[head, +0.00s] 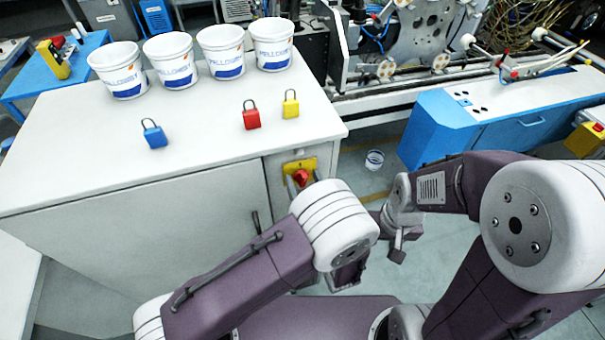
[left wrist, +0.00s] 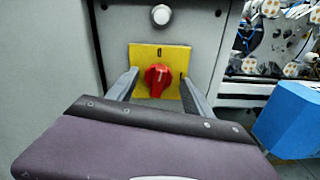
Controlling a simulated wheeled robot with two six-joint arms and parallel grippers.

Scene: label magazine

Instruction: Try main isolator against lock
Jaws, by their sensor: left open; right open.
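The main isolator is a red rotary knob (head: 302,176) on a yellow plate (head: 293,165), on the front of the grey cabinet. A blue padlock (head: 154,135), a red padlock (head: 251,119) and a yellow padlock (head: 291,106) stand on the cabinet top. My right gripper (head: 398,246) is open and empty, right of the cabinet.
Several white tubs (head: 172,62) line the back of the cabinet top (head: 90,155). A round white button (left wrist: 161,14) sits above the isolator. A blue machine housing (head: 435,125) stands to the right.

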